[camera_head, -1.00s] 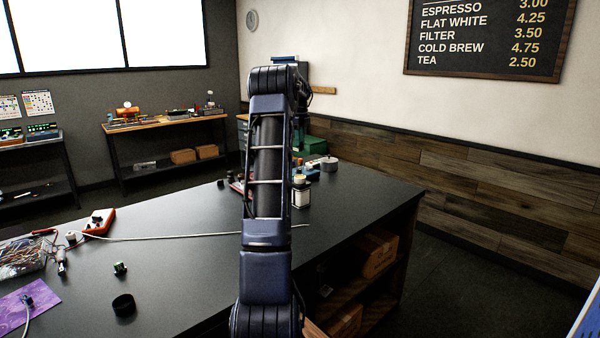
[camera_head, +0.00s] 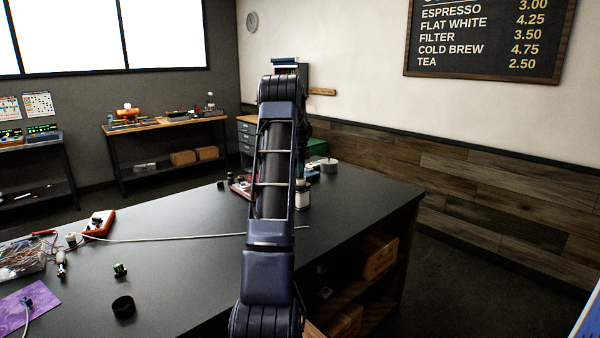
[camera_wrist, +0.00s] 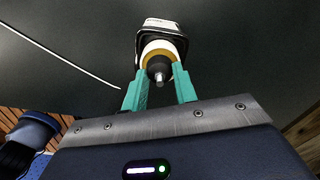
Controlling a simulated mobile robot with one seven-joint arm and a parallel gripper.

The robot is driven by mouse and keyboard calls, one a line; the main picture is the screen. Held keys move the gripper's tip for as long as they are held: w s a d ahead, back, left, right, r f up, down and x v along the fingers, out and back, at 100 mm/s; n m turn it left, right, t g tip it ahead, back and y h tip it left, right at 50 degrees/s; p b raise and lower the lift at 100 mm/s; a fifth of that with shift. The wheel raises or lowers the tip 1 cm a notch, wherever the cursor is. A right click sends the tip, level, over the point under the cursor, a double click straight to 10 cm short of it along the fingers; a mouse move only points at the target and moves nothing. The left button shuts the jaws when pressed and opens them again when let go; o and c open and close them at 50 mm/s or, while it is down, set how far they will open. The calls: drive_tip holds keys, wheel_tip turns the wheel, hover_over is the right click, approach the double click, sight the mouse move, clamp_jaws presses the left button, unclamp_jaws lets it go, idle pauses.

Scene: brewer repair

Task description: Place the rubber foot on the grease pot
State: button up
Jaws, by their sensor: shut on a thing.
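In the wrist view my gripper (camera_wrist: 160,85) has its teal fingers closed around the rubber foot (camera_wrist: 158,66), a small dark round piece with a metal stud pointing toward the camera. Right behind the foot is a pot (camera_wrist: 160,26) with a white and black body and an amber ring, apparently the grease pot. The foot overlaps the pot's top in this view; I cannot tell whether they touch. In the head view a pale jar (camera_head: 302,200) stands on the bench just right of my arm, probably the same pot. My gripper is hidden behind my arm there.
A round grey tin (camera_head: 329,166) stands behind the jar. The bench's middle is mostly clear.

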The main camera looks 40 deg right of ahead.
drive_tip(key=shift+f, duration=0.2)
drive_tip(key=shift+f, duration=0.1)
drive_tip(key=o, duration=1)
drive_tip(key=shift+c, duration=0.2)
wheel_tip(320, 180, up, 12)
drive_tip(key=s+a+r+n+t, duration=0.1)
drive_tip(key=s+a+r+n, duration=0.3)
drive_tip(key=a, duration=0.8)
drive_tip(key=s+a+r+n, duration=0.1)
drive_tip(key=a+r+n, duration=0.35)
drive_tip(key=a, duration=0.75)
drive_tip(key=s+a+r+n+t, duration=0.1)
drive_tip(key=s+a+r+n, duration=0.15)
drive_tip(key=a+n, duration=0.7)
drive_tip(key=s+a+f+n+t, duration=0.1)
drive_tip(key=s+a+f+n, duration=0.2)
drive_tip(key=s+a, duration=0.5)
drive_tip(key=s+a+f+n, duration=0.4)
drive_tip(key=s+a+n, duration=0.2)
drive_tip(key=s+a, duration=0.2)
drive_tip(key=s+a+f+n+t, duration=0.1)
drive_tip(key=s+a+f+n, duration=0.2)
drive_tip(key=s+a, duration=0.4)
drive_tip(key=shift+s+a+f+n+t, duration=0.3)
drive_tip(key=shift+s+a+f+n, duration=0.1)
drive_tip(key=shift+a+n, duration=0.4)
